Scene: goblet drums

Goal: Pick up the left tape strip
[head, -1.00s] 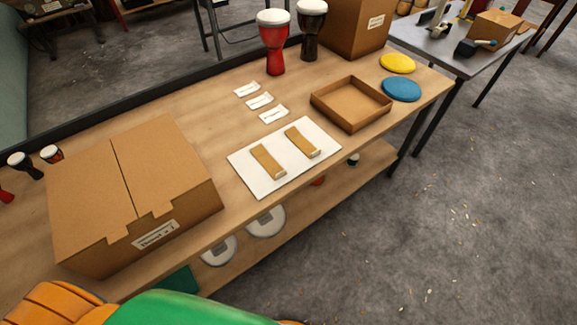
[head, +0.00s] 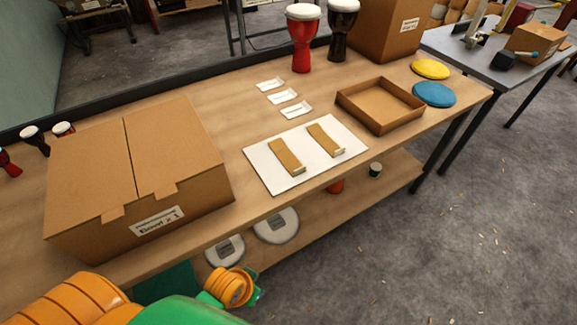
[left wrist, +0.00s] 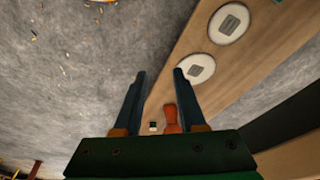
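Two brown tape strips lie on a white board on the workbench in the head view. The left tape strip (head: 286,156) lies nearer the large closed box, and the right tape strip (head: 325,140) lies beside it, apart from it. The white board (head: 270,178) is flat near the bench's front edge. My left gripper shows in the left wrist view (left wrist: 156,95) with its two fingers spread and nothing between them. It faces the lower shelf and floor, away from the strips. In the head view only parts of my arm show, at bottom left. My right gripper is not in view.
A large closed cardboard box (head: 140,170) stands left of the board. An open shallow box (head: 380,104) stands to its right. Several white packets (head: 283,97) lie behind it. Red (head: 303,40) and black (head: 341,32) goblet drums stand at the back. White discs (head: 276,226) lie on the lower shelf.

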